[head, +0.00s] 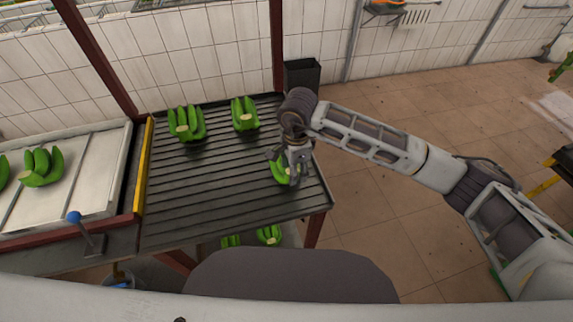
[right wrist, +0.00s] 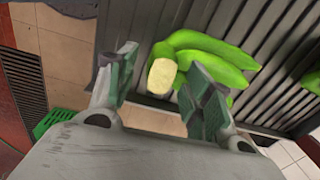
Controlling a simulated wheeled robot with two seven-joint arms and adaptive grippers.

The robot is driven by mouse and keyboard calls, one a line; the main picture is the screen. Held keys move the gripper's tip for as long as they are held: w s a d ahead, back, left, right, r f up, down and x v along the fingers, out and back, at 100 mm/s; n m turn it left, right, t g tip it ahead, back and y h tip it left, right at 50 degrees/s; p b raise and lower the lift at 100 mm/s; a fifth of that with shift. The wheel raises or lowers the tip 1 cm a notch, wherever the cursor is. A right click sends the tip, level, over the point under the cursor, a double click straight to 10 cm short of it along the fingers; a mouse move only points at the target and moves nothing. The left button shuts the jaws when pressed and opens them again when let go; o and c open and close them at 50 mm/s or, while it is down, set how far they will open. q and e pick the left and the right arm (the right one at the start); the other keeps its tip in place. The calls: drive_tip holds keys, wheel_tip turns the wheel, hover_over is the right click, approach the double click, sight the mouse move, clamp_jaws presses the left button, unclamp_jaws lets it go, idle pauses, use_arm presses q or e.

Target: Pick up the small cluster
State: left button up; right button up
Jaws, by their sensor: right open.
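A small cluster of green bananas (head: 279,172) lies near the right end of the dark ribbed table (head: 215,200). My right gripper (head: 294,166) is directly over it and hides part of it. In the right wrist view the cluster (right wrist: 205,52) has its pale cut crown (right wrist: 162,76) between the two fingers of my right gripper (right wrist: 160,88). The fingers are spread apart; I cannot tell whether the right finger touches the bananas. My left gripper is not in view.
Two more banana clusters (head: 186,124) (head: 244,114) sit at the back of the ribbed table. A white tray (head: 80,185) with bananas is at the left, beyond a yellow edge strip (head: 145,165). More bananas (head: 269,235) show below the table's front edge. A dark bin (head: 303,76) stands behind.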

drive_tip(key=shift+f, duration=0.1)
idle(0.4)
clamp_jaws()
